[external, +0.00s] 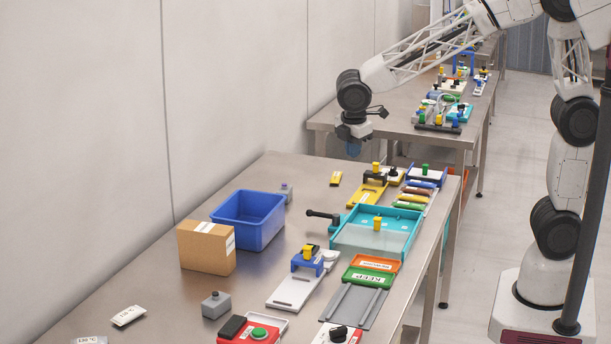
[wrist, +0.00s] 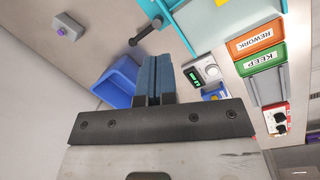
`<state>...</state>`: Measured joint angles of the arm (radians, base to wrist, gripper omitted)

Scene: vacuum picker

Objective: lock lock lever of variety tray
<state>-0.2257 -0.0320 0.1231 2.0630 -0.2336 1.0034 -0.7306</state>
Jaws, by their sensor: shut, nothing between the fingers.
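The variety tray appears to be the teal tray (external: 395,212) near the table's right side, with a pale front panel and a yellow knob (external: 377,223). A black lever (external: 322,215) sticks out from its left side. In the wrist view the tray's teal edge (wrist: 196,22) is at the top, and the black lever (wrist: 147,31) points down-left from it. My gripper (external: 353,149) hangs in the air above the table's back part, apart from tray and lever. Its blue fingers (wrist: 154,75) are together with nothing between them. The lever's catch cannot be made out.
A blue bin (external: 248,217) and a cardboard box (external: 206,248) stand left of the tray. Orange (external: 376,262) and green (external: 370,276) label trays lie in front. Yellow fixtures (external: 367,193) and several coloured pieces sit behind. Bare table lies between bin and lever.

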